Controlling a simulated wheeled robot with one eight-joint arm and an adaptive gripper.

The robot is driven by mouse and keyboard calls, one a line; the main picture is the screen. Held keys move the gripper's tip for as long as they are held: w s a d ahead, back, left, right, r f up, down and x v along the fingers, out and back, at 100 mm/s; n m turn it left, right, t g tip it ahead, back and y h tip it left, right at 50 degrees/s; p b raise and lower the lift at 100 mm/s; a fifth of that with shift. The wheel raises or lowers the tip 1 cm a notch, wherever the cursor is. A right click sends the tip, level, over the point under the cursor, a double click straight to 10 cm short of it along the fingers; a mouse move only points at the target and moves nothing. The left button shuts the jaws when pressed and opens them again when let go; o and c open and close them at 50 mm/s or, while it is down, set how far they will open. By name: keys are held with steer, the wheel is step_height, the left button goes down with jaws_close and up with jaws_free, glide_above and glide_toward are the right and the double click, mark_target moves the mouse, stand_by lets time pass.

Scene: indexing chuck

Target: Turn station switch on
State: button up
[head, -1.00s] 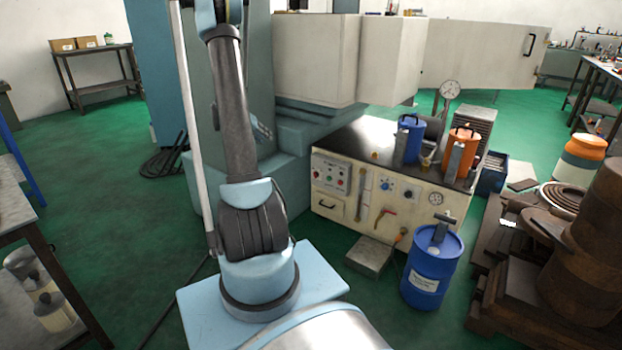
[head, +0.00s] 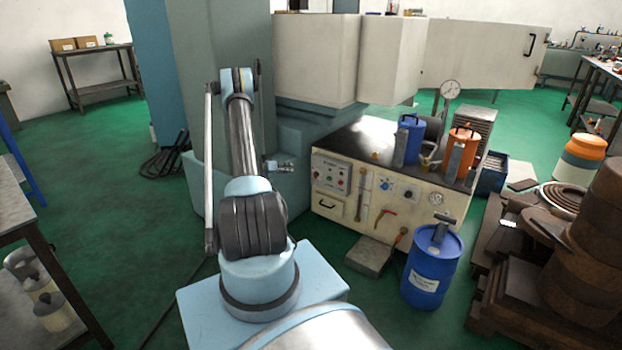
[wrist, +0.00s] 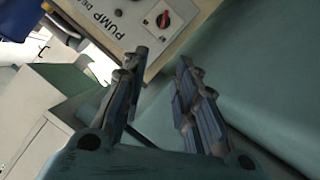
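The cream station (head: 385,220) carries a blue canister (head: 411,138) and an orange canister (head: 462,155). A blue drum (head: 432,265) and a low grey block (head: 370,255) stand before it. The teal machine base (head: 295,190) is close to my gripper. Green floor lies open at left.

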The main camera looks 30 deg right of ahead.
glide_toward(315, 175)
steer(key=x, duration=0.8)
steer(key=shift+w+h, duration=0.25)
steer(key=shift+h, duration=0.05)
steer(key=shift+c, duration=0.6)
jaws_close()
steer(key=shift+a, duration=0.15)
